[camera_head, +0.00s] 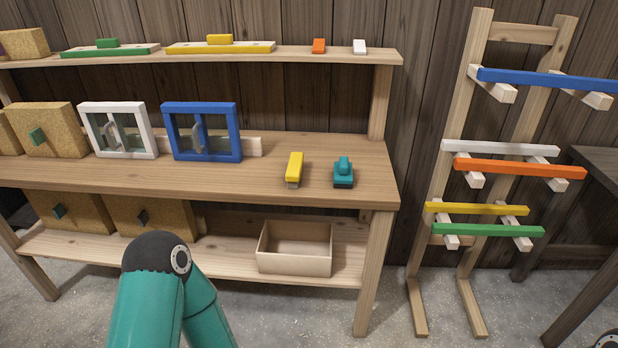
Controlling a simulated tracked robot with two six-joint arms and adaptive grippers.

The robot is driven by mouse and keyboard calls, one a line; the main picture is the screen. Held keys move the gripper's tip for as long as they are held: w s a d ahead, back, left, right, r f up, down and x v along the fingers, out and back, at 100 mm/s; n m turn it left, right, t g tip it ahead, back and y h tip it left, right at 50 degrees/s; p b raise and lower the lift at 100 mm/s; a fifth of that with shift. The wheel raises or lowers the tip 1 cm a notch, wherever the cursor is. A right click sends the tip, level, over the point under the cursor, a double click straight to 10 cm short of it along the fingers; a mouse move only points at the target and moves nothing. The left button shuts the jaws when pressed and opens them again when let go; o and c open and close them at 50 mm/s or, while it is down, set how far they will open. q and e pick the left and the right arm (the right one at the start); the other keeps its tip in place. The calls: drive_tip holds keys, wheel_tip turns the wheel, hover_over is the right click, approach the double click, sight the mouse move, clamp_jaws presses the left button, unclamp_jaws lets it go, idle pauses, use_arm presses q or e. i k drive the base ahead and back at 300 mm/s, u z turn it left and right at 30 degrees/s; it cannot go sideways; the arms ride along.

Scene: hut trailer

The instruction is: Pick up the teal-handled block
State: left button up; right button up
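The teal-handled block (343,173) stands on the right part of the wooden bench top. It has a teal knob on top and a dark lower part. A yellow block (295,169) with a grey lower end stands just to its left, a small gap apart. One of my teal arm links shows at the bottom left, in front of the lower shelf. Neither gripper is in view, and nothing touches the teal-handled block.
White (118,130) and blue (201,132) framed boxes stand left on the bench top (260,180). An open box (295,249) sits on the lower shelf. A rack (456,120) with coloured bars stands at right. A dark table (597,160) is at the right edge.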

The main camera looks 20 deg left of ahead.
sight(342, 176)
drive_tip(key=z, duration=0.15)
drive_tip(key=i, duration=0.9)
drive_tip(key=u, duration=0.2)
drive_tip(key=k, duration=0.75)
drive_tip(key=z, duration=0.25)
drive_tip(key=i, duration=0.6)
drive_tip(key=u, duration=0.05)
